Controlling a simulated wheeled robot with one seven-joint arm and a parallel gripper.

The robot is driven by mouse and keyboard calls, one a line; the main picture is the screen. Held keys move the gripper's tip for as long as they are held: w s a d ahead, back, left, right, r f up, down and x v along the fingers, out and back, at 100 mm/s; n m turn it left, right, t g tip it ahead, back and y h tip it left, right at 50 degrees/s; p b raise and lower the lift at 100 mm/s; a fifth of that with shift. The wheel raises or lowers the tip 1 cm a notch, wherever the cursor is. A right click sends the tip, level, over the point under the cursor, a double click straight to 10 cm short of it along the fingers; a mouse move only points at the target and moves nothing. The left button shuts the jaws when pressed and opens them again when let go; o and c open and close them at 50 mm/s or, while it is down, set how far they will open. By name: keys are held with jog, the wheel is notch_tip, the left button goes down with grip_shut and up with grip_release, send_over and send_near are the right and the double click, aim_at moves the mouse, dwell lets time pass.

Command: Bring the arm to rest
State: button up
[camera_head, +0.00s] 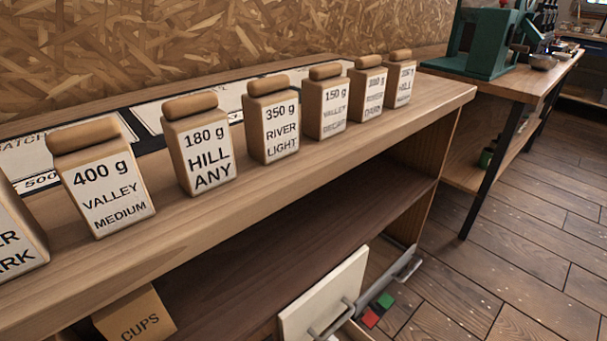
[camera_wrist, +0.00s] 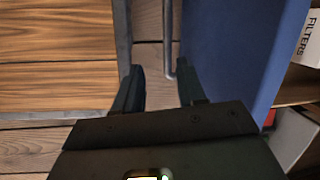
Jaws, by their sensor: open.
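My gripper (camera_wrist: 162,85) shows in the wrist view with its two dark fingers apart and nothing between them. It points down past a blue panel (camera_wrist: 228,50) with a metal handle (camera_wrist: 168,40), over a wooden plank floor (camera_wrist: 150,100). I cannot tell how far the fingers are from the handle. My arm and gripper do not show in the head view.
Several labelled bean bags, such as the 180 g one (camera_head: 198,145), stand in a row on a wooden counter (camera_head: 350,165). Below are a CUPS box (camera_head: 135,315) and an open white drawer (camera_head: 325,295). A green machine (camera_head: 487,42) stands on a farther table. Floor at right is clear.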

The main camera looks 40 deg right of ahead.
jog(key=a+r+n+t+h, duration=0.25)
jog(key=a+r+n, duration=0.2)
jog(key=r, duration=0.75)
jog(key=a+r+n+t+h, duration=0.1)
jog(key=a+r+n+t, duration=0.35)
jog(key=r, duration=0.65)
jog(key=a+r+n+t+h, duration=0.2)
jog(key=a+r+n+t, duration=0.3)
jog(key=r, duration=0.7)
jog(key=a+r+y+p, duration=0.1)
jog(key=r+p, duration=0.7)
jog(key=r, duration=0.8)
jog(key=a+r+n+t+y+p, duration=0.1)
jog(key=a+r+y+p, duration=0.1)
jog(key=r+p, duration=0.7)
notch_tip(320, 180, up, 8)
jog(key=shift+w+a+f+t, duration=0.1)
jog(key=shift+w+a+t, duration=0.25)
jog(key=shift+a, duration=0.45)
